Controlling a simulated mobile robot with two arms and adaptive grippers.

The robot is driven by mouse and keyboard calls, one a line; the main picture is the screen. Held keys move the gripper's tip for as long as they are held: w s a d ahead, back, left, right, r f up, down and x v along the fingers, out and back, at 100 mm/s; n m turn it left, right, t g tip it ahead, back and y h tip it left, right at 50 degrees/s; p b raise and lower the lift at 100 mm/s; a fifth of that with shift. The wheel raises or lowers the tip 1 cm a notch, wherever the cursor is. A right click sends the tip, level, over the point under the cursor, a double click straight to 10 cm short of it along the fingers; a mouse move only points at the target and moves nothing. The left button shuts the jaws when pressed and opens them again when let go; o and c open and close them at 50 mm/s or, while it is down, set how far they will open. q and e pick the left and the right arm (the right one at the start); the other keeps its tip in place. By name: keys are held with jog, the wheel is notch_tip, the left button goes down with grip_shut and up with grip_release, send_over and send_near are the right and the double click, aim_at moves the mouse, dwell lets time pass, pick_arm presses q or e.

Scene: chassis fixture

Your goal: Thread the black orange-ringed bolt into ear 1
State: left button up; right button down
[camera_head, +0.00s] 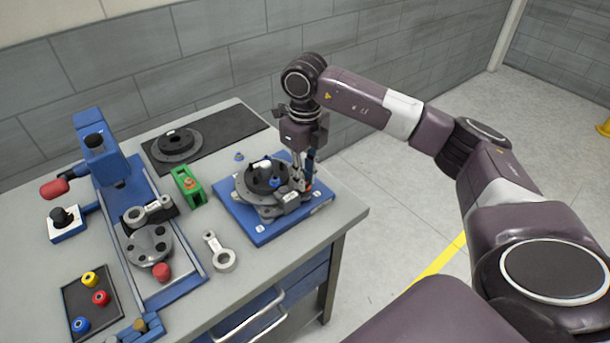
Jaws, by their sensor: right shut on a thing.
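My right gripper (303,178) points down at the right side of the chassis fixture, a dark round hub on a blue base plate (262,238). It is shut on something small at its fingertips. A small orange-red spot shows there, which fits the black orange-ringed bolt (308,187), but most of it is hidden by the fingers. The fixture's grey ears show around the hub (244,192). I cannot tell which is ear 1, or whether the bolt is in a hole. My left gripper is not in view.
A green block (187,188), a grey link (222,258) and a blue press (99,152) stand to the left. A black tray (78,309) holds coloured knobs. A dark disc (177,144) lies on a black mat (234,127) behind. The table's right edge is close to the fixture.

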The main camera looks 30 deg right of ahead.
jog(key=shift+s+a+f, duration=0.1)
jog(key=shift+s+f, duration=0.1)
jog(key=shift+f, duration=0.1)
jog(key=m, duration=0.3)
jog(key=shift+p, duration=0.35)
jog(key=m, duration=0.4)
jog(key=shift+p, duration=0.4)
jog(key=m+p, duration=0.1)
jog(key=m, duration=0.4)
jog(key=shift+f, duration=0.1)
jog(key=shift+f+m+p, duration=0.15)
jog(key=shift+m+p, duration=0.2)
jog(key=shift+m, duration=1.05)
jog(key=c, duration=1.8)
grip_release()
jog(key=shift+w, duration=0.15)
jog(key=shift+r, duration=0.2)
